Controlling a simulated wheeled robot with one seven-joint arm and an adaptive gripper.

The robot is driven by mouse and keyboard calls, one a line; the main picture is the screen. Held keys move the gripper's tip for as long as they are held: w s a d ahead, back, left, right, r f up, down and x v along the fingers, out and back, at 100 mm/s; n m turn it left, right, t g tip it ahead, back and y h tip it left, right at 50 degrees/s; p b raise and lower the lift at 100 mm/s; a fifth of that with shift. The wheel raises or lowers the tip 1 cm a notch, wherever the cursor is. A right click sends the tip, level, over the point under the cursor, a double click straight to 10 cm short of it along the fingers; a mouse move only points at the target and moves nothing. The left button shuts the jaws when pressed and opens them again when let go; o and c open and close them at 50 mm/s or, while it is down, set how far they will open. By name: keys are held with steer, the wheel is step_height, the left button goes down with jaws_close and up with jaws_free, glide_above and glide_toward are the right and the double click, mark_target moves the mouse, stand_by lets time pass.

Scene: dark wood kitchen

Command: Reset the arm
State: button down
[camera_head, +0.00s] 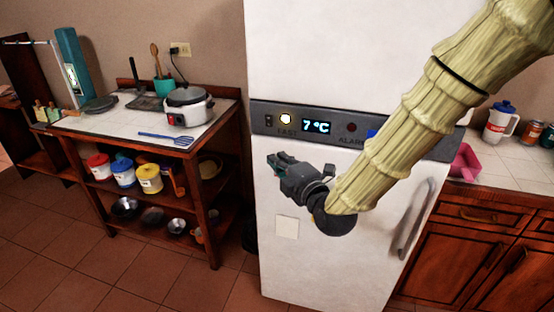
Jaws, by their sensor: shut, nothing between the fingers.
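My gripper (274,161) is dark grey and hangs in front of the white fridge (285,265), its fingers pointing left and slightly up. The fingers are shut with nothing held. My arm, in a yellow bamboo-like covering, comes in from the upper right and runs down to the gripper. It hides part of the fridge's control panel (300,121), which reads 7 °C.
A wooden shelf table (215,170) at left carries a rice cooker (187,107), a blue spatula (165,138) and, below, several canisters. The fridge handle (413,220) is right of the gripper. A counter (500,166) with a jug (499,122) stands at right. Tiled floor (130,265) is open at lower left.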

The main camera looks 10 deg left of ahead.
steer(key=s+d+f+m+g+h, duration=0.2)
steer(key=s+d+f+m, duration=0.3)
steer(key=f, duration=0.6)
steer(key=s+d+f+m+g+h, duration=0.2)
steer(key=d+f+m+h, duration=0.15)
steer(key=d+f, duration=0.45)
steer(key=s+d+f+m+g+h, duration=0.15)
steer(key=s+d+f+m, duration=0.3)
steer(key=f, duration=0.85)
steer(key=s+d+f+m+g+h, duration=0.2)
steer(key=s+d+f+m+g, duration=0.2)
steer(key=s, duration=0.9)
steer(key=s+d+f+m+g+h, duration=0.2)
steer(key=s+d+f+m+g, duration=0.2)
steer(key=s+d+f+m, duration=0.5)
steer(key=s+d+f, duration=0.2)
steer(key=s+d, duration=0.2)
steer(key=s, duration=0.1)
steer(key=shift+s+d+f, duration=0.15)
steer(key=shift+f, duration=0.05)
